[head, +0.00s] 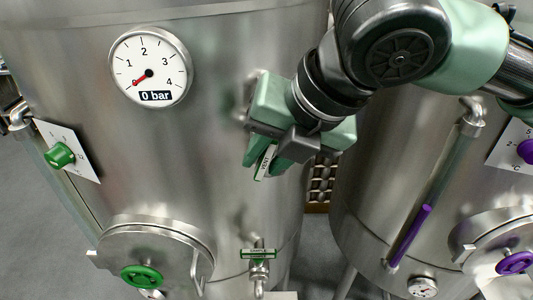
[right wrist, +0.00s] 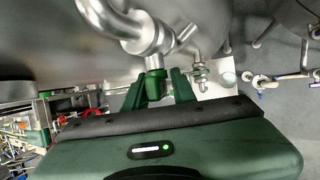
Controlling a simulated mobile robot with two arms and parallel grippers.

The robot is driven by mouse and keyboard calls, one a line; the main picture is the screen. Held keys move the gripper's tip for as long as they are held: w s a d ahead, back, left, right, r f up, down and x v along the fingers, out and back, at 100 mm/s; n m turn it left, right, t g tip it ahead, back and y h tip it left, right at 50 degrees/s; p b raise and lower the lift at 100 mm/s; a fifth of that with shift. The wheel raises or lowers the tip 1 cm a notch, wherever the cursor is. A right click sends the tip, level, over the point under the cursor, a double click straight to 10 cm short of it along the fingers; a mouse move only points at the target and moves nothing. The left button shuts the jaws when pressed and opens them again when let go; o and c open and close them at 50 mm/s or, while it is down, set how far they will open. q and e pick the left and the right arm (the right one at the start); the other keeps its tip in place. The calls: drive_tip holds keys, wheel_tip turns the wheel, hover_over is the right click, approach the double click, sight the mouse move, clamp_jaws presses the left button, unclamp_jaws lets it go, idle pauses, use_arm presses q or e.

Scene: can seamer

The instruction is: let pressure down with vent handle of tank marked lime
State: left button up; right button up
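The steel tank (head: 215,140) with green fittings fills the left and middle of the head view; I cannot read "lime" on it. Its gauge (head: 150,69) reads 0 bar, with the red needle at 0. A small tag (head: 265,163) that seems to read VENT shows between my right gripper's fingers (head: 268,160). In the right wrist view, a green handle (right wrist: 154,84) below a steel pipe fitting stands between the fingers. The fingers are apart around it, with a narrow gap seeming to show on one side. My left gripper is not in view.
A second tank (head: 390,160) with purple fittings stands close on the right. The green-fitted tank carries a green knob (head: 60,155), a hatch with a green handwheel (head: 142,276) and a sample tap (head: 259,272) lower down. Grey floor (head: 318,245) shows between the tanks.

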clamp_jaws()
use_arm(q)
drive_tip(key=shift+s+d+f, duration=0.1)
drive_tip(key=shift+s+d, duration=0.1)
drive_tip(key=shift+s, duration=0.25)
use_arm(e)
drive_tip(key=shift+a, duration=0.1)
